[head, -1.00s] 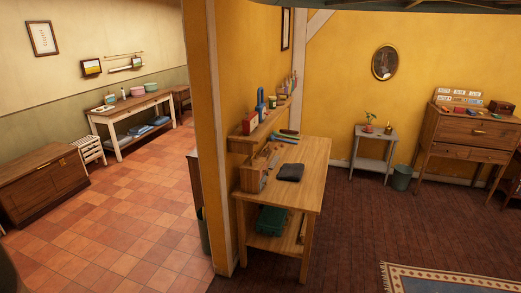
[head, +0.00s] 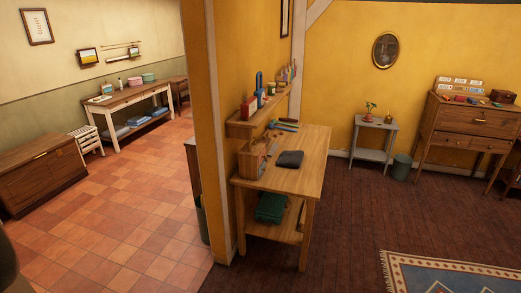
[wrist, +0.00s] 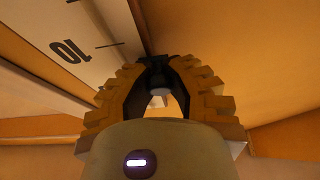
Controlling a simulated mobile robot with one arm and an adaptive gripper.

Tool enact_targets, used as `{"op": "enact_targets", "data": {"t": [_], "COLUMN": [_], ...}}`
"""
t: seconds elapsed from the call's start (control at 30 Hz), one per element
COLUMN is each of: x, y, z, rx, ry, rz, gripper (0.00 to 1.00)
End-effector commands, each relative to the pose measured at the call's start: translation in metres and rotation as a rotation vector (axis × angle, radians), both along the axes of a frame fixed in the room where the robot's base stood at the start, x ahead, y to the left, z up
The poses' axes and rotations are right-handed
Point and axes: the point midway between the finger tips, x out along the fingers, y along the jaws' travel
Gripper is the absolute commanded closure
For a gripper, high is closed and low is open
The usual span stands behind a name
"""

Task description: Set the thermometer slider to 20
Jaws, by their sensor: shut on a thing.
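In the wrist view a white thermometer scale (wrist: 48,38) with black tick marks and an upside-down number 10 runs slantwise at the upper left. My gripper (wrist: 157,66) is beside the scale's edge, its stepped fingers closed around a small dark piece (wrist: 157,60), which looks like the slider. A greyish rounded part shows just below that piece between the fingers. The fingers hide most of the held piece, and I cannot tell which mark it stands at. The thermometer and my gripper cannot be made out in the head view.
Orange-yellow surfaces surround the gripper in the wrist view. In the head view a wooden workbench (head: 305,171) stands against a yellow wall (head: 340,75), below a small shelf (head: 258,118). The tiled floor (head: 130,210) at left and much of the dark floor (head: 345,225) at right are clear.

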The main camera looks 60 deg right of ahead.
Motion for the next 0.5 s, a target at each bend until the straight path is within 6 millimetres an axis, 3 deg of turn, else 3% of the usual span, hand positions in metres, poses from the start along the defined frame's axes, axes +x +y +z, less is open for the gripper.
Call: {"op": "enact_targets", "data": {"t": [0.13,0.33,0.5], "x": [-0.004,-0.006,-0.006], "y": [0.002,-0.002,-0.003], "z": [0.006,0.040,0.053], "rx": [0.002,0.008,0.008], "ry": [0.005,-0.001,0.002], "rz": [0.008,0.002,0.000], "gripper": [1.00,1.00,1.00]}}
